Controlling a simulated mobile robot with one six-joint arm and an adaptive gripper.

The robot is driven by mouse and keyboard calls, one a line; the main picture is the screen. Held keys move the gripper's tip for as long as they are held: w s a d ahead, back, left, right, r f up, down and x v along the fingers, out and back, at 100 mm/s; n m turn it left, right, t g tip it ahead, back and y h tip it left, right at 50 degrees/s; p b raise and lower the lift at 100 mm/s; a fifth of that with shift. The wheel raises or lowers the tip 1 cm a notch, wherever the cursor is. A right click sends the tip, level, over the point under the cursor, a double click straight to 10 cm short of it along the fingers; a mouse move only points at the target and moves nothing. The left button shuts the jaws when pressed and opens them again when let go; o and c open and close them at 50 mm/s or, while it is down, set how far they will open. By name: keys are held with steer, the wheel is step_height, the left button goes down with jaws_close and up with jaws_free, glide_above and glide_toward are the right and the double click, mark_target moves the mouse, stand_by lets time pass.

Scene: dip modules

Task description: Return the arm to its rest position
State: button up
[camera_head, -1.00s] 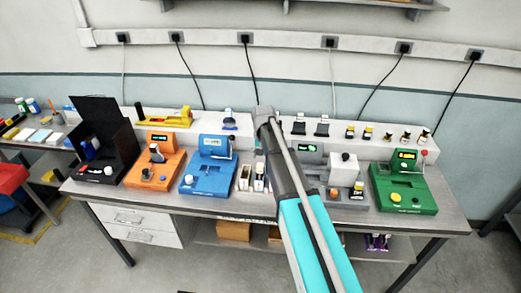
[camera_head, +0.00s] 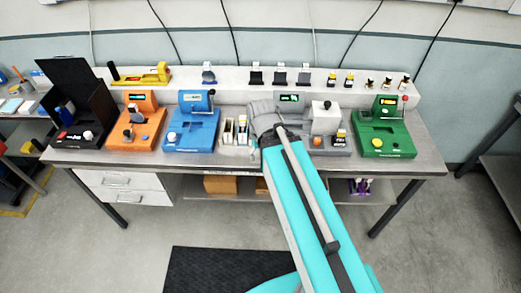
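My arm reaches up from the bottom right, with a teal link and a grey joint at its far end in front of the middle of the workbench (camera_head: 215,162). I cannot make out my gripper or its fingers. The arm covers part of the grey module (camera_head: 325,143) and the bench front. Nothing held shows.
A black open-lidded module (camera_head: 80,135), an orange module (camera_head: 137,125), a blue module (camera_head: 191,125) and a green module (camera_head: 385,130) line the bench. A raised shelf behind carries a yellow tool (camera_head: 145,76) and small parts. A dark mat (camera_head: 205,272) lies on clear floor.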

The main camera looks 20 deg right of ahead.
steer(key=shift+f, duration=0.1)
step_height(320, 180, down, 7)
steer(key=b, duration=0.7)
stand_by(1.1)
